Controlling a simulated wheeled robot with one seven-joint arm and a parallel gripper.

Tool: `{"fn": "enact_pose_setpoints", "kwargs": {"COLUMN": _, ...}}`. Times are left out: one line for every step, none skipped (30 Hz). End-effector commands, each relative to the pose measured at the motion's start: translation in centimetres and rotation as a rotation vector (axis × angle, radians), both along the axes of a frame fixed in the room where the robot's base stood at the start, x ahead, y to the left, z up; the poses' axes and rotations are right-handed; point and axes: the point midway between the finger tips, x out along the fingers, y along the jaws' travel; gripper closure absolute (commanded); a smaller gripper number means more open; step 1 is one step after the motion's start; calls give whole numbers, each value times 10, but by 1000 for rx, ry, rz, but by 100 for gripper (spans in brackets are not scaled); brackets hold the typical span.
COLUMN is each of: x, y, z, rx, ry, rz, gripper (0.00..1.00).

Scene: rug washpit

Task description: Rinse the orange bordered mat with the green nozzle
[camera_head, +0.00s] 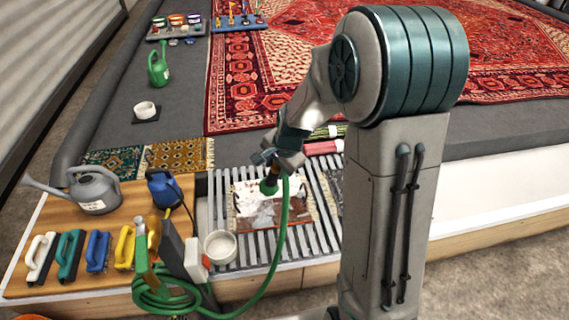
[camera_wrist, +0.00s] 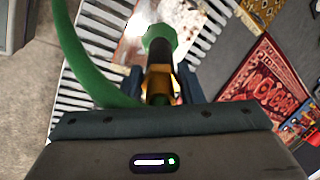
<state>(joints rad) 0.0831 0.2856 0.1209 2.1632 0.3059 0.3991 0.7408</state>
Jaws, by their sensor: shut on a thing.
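The mat (camera_head: 298,208) lies on a slatted grate, with a tan-orange edge, white foam-like patches and reddish-brown areas on it. It also shows in the wrist view (camera_wrist: 126,52), partly hidden by the hose and nozzle. My gripper (camera_head: 272,166) is shut on the green nozzle (camera_head: 268,187) and holds it above the mat, with the green head pointing down towards it. In the wrist view the green nozzle (camera_wrist: 160,38) sticks out from between the fingers of my gripper (camera_wrist: 159,84). I cannot make out any water coming out.
A green hose (camera_head: 281,225) runs from the nozzle down to a coil (camera_head: 165,293) at the front. A wooden bench (camera_head: 65,215) at left holds brushes, a grey watering can (camera_head: 95,190) and a blue tool (camera_head: 163,187). A white bowl (camera_head: 220,246) stands by the grate. Red rugs (camera_head: 240,90) lie behind.

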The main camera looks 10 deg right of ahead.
Motion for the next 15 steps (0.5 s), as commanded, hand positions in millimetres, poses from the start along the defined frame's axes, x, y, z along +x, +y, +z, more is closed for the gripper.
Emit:
{"fn": "enact_pose_setpoints", "kwargs": {"x": 0, "y": 4, "z": 2, "rx": 0, "ry": 0, "rz": 3, "gripper": 89}}
{"fn": "enact_pose_setpoints", "kwargs": {"x": 0, "y": 6, "z": 2, "rx": 0, "ry": 0, "rz": 2, "gripper": 89}}
{"fn": "enact_pose_setpoints", "kwargs": {"x": 0, "y": 9, "z": 2, "rx": 0, "ry": 0, "rz": 1, "gripper": 89}}
{"fn": "enact_pose_setpoints", "kwargs": {"x": 0, "y": 11, "z": 2, "rx": 0, "ry": 0, "rz": 2, "gripper": 89}}
{"fn": "enact_pose_setpoints", "kwargs": {"x": 0, "y": 13, "z": 2, "rx": 0, "ry": -1, "rz": 3, "gripper": 89}}
{"fn": "enact_pose_setpoints", "kwargs": {"x": 1, "y": 16, "z": 2, "rx": 0, "ry": -1, "rz": 2, "gripper": 89}}
{"fn": "enact_pose_setpoints", "kwargs": {"x": 1, "y": 18, "z": 2, "rx": 0, "ry": -1, "rz": 2, "gripper": 89}}
{"fn": "enact_pose_setpoints", "kwargs": {"x": 1, "y": 20, "z": 2, "rx": 0, "ry": -1, "rz": 3, "gripper": 89}}
{"fn": "enact_pose_setpoints", "kwargs": {"x": 1, "y": 23, "z": 2, "rx": 0, "ry": -1, "rz": 3, "gripper": 89}}
{"fn": "enact_pose_setpoints", "kwargs": {"x": 1, "y": 25, "z": 2, "rx": 0, "ry": -1, "rz": 3, "gripper": 89}}
{"fn": "enact_pose_setpoints", "kwargs": {"x": 1, "y": 27, "z": 2, "rx": 0, "ry": -1, "rz": 2, "gripper": 89}}
{"fn": "enact_pose_setpoints", "kwargs": {"x": 1, "y": 30, "z": 1, "rx": -1, "ry": 0, "rz": 2, "gripper": 89}}
{"fn": "enact_pose_setpoints", "kwargs": {"x": 1, "y": 32, "z": 1, "rx": 0, "ry": 0, "rz": 2, "gripper": 89}}
{"fn": "enact_pose_setpoints", "kwargs": {"x": 1, "y": 34, "z": 1, "rx": 0, "ry": 0, "rz": 2, "gripper": 89}}
{"fn": "enact_pose_setpoints", "kwargs": {"x": 1, "y": 37, "z": 1, "rx": 0, "ry": 0, "rz": 1, "gripper": 89}}
